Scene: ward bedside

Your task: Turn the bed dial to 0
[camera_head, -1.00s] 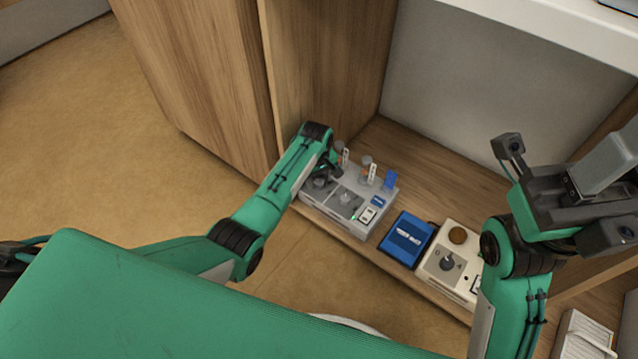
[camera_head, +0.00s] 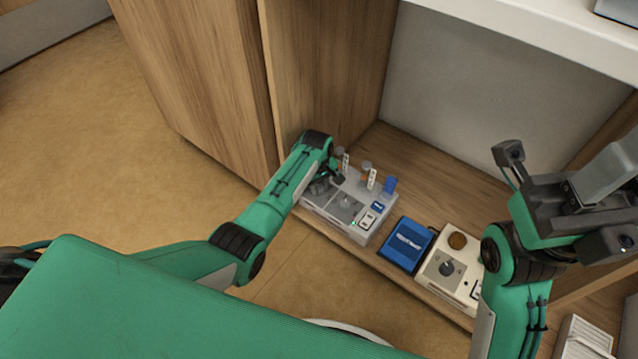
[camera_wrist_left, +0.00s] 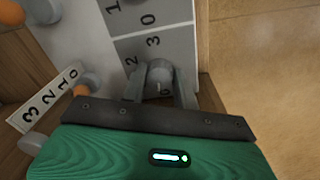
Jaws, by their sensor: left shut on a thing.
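A grey control box (camera_head: 385,213) stands on the low shelf in the head view, with two dials on its top. My left gripper (camera_wrist_left: 160,88) is shut on one dial knob (camera_wrist_left: 160,72), the one at the box's left end in the head view, with a finger on each side. Printed numbers 3 and 2 show around this knob in the left wrist view; another mark between the fingers is partly hidden. The knob's pointer cannot be read. The other dial (camera_head: 346,202) is free. My right gripper (camera_head: 568,195) is open and empty, above the shelf at the right.
A blue box (camera_head: 407,244) and a cream box with a dial (camera_head: 452,268) stand to the right of the grey box. Small number tags (camera_wrist_left: 46,97) and orange-and-grey posts rise along the box's back edge. A wooden cabinet wall (camera_head: 320,75) is close behind.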

